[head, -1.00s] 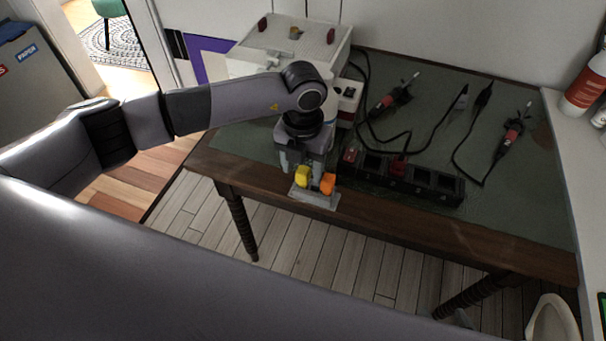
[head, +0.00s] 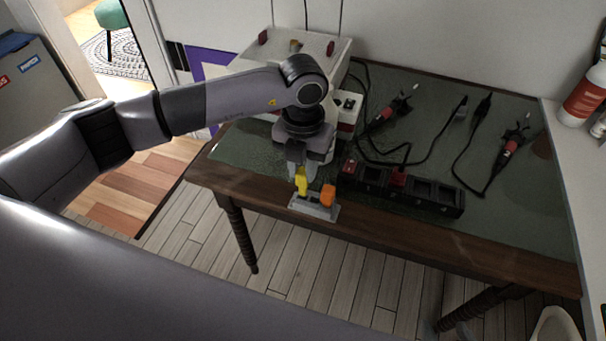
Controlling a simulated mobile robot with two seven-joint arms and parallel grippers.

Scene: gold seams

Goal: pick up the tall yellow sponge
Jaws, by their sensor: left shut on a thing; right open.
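The tall yellow sponge (head: 301,184) stands upright between the fingers of my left gripper (head: 302,173), near the front edge of the table. The gripper points down and is shut on the sponge's upper part. The sponge's lower end is at the left part of a small grey holder (head: 315,210); I cannot tell whether it touches the holder. An orange sponge (head: 327,195) sits in the holder, just right of the yellow one. My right gripper is not in view.
A black power strip (head: 412,188) lies right of the holder. Soldering tools (head: 510,145) and black cables lie on the green mat (head: 530,205). A white box-like device (head: 300,52) stands behind my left gripper. The dark wooden table edge (head: 400,230) runs in front.

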